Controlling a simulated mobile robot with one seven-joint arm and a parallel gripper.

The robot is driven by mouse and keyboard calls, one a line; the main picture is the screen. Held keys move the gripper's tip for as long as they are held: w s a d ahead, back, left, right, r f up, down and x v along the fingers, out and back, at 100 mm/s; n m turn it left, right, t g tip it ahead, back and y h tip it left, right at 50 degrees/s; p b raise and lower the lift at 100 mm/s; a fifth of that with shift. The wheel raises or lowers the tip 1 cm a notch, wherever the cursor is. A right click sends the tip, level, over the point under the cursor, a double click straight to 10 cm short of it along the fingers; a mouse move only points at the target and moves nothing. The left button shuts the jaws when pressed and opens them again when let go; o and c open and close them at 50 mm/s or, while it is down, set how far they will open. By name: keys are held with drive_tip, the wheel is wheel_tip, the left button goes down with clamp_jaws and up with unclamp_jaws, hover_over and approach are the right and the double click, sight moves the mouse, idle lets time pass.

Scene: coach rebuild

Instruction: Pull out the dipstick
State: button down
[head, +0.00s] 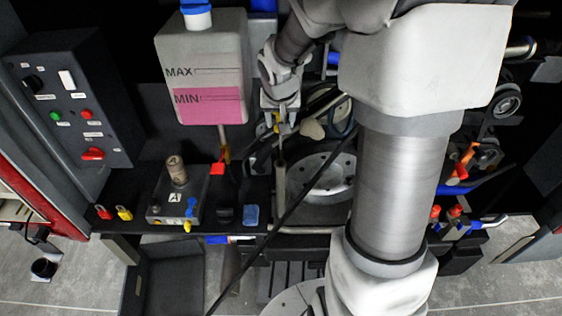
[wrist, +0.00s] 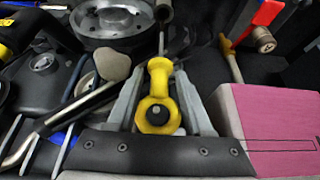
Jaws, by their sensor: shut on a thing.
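The dipstick's yellow ring handle (wrist: 158,92) sits between the two grey fingers of my gripper (wrist: 160,76) in the wrist view. My gripper is shut on it. A thin metal rod runs from the handle towards the open mouth of a dark tube (wrist: 163,12). In the head view my gripper (head: 281,116) is above the upright tube (head: 280,184), with a bit of yellow (head: 276,122) showing at the fingers. The handle is raised clear of the tube mouth. The rod's lower end is not visible and seems to be inside the tube.
A white tank (head: 204,60) with pink fluid stands close left of my gripper. A red-handled valve (head: 217,169) and a black shelf with a small grey box (head: 176,204) are lower left. A control panel (head: 68,105) is far left. A round grey wheel (head: 330,180) is right of the tube.

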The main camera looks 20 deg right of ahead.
drive_tip(key=shift+r+p, duration=2.85)
drive_tip(key=shift+r, duration=4.25)
